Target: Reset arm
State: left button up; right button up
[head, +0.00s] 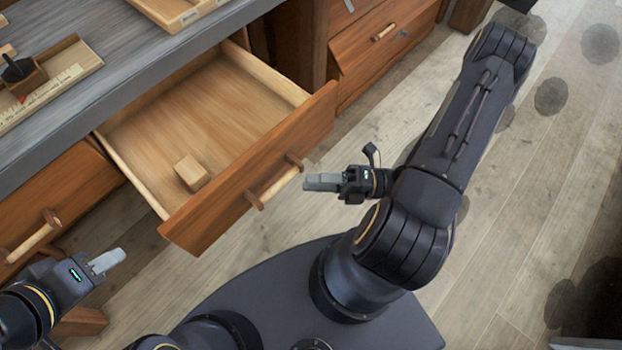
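My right gripper (318,182) is in front of the open drawer (282,141), just right of its wooden bar handle (272,188). A small gap shows between its fingertips and the handle, and it holds nothing that I can see. My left gripper (108,260) is at the lower left, in front of the cabinet below the worktop, and no object shows in it. The fingers of each gripper overlap from this angle, so their opening is unclear. A small wooden block (191,172) lies inside the drawer near its front.
The grey worktop (120,60) at the upper left carries wooden trays (60,82). A closed drawer (55,205) with a bar handle is at the left. Another drawer front (375,50) stands at the top. Plank floor (520,190) is open on the right.

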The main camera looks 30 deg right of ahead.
jog(key=shift+r, duration=0.1)
dwell(0.3)
notch_tip(320, 180, up, 26)
jog(key=s+d+m+g+h+p, duration=0.1)
jog(key=m+h+p, duration=0.4)
jog(key=m, duration=1.2)
jog(key=s+d+m+g+h+p, duration=0.1)
jog(key=m+h+p, duration=0.4)
jog(key=m, duration=1.2)
jog(key=s+g+h, duration=0.1)
jog(key=h, duration=0.2)
jog(key=shift+d+f+h, duration=0.2)
jog(key=shift+f+h, duration=0.05)
jog(key=shift+h, duration=0.15)
